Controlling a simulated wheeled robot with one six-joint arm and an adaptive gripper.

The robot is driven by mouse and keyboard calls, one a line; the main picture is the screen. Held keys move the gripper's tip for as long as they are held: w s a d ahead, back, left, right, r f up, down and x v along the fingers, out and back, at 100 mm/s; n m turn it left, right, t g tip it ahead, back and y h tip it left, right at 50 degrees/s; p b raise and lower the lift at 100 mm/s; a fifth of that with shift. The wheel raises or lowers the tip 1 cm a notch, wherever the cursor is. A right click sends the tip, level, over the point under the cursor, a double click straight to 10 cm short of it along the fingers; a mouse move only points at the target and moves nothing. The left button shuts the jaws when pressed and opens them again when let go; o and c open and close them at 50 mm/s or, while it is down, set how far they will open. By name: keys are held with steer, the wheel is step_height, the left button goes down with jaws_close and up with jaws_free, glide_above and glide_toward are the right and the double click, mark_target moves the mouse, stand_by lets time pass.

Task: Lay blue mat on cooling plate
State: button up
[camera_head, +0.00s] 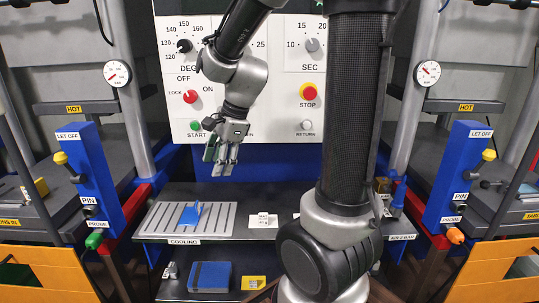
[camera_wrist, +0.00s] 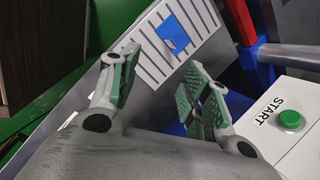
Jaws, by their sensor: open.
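In the wrist view the mat (camera_wrist: 172,37) shows on the striped plate (camera_wrist: 198,50), beyond my fingers. My gripper (camera_head: 221,166) is open and empty, above and to the right of the plate, in front of the control panel. In the wrist view its green-padded fingers (camera_wrist: 160,92) are spread apart, with nothing between them. The mat and the gripper are clearly apart.
The control panel has a green START button (camera_head: 195,125) close to my gripper, and it also shows in the wrist view (camera_wrist: 290,119). A white labelled card (camera_head: 263,220) lies right of the plate. A dark blue flat item (camera_head: 210,276) is on the lower shelf. Blue posts flank both sides.

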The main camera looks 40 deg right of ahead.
steer(key=s+d+r+n+h, duration=0.1)
steer(key=s+d+r+n, duration=0.1)
steer(key=s+n, duration=0.4)
steer(key=s+d+r+n+h, duration=0.1)
steer(key=s+d+r+n, duration=0.1)
steer(key=s+n, duration=0.3)
steer(key=s+d+r+n+t+h, duration=0.1)
steer(key=s+d+r+n, duration=0.2)
steer(key=s+n, duration=0.3)
steer(key=shift+s+r+n, duration=0.25)
steer(key=shift+s+n, duration=0.1)
steer(key=shift+n, duration=0.45)
